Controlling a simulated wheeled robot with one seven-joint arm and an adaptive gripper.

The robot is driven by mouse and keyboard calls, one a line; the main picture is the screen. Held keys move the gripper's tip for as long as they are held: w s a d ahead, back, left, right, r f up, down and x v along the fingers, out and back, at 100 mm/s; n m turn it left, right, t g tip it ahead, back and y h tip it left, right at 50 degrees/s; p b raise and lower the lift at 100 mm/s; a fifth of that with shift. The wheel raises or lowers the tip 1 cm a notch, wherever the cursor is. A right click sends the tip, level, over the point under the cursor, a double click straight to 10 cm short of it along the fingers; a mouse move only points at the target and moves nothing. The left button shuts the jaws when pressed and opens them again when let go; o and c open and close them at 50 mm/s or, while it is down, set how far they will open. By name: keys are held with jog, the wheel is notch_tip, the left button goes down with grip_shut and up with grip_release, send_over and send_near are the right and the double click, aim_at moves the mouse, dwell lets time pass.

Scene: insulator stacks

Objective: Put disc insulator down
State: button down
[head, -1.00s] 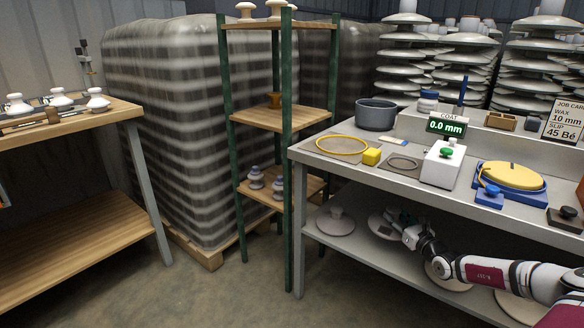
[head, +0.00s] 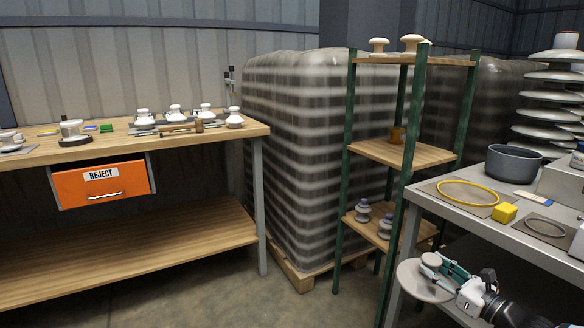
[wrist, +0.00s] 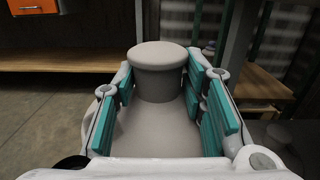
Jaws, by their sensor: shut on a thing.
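My gripper (head: 446,267) is shut on a grey-white disc insulator (head: 420,282) at the lower right of the head view. The disc is held in the air beside the front left leg of the grey workbench. In the wrist view the insulator (wrist: 158,100) fills the middle, its round cap upright between the teal finger pads of my gripper (wrist: 172,95). The cap is between the pads and the wide skirt spreads below. The underside of the disc is hidden.
A wooden bench (head: 205,145) at left carries several white insulators and an orange REJECT drawer (head: 103,184). A green-posted shelf (head: 405,153) and a wrapped pallet (head: 295,150) stand mid-view. The grey workbench (head: 480,222) holds a pot (head: 513,163). Floor at lower centre is clear.

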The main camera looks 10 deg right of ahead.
jog(key=s+a+r+n+g+y, duration=0.2)
jog(key=s+a+y, duration=0.15)
jog(key=a, duration=0.45)
jog(key=s+a+r+n+g+y, duration=0.2)
jog(key=s+a, duration=0.2)
jog(key=a, duration=0.4)
jog(key=s+a+r+n+g+y, duration=0.2)
jog(key=s+a, duration=0.1)
jog(key=a, duration=0.5)
notch_tip(320, 180, up, 19)
jog(key=p, duration=2.6)
jog(key=shift+s+p, duration=0.25)
jog(key=shift+p, duration=0.1)
jog(key=shift+w+d+r, duration=0.1)
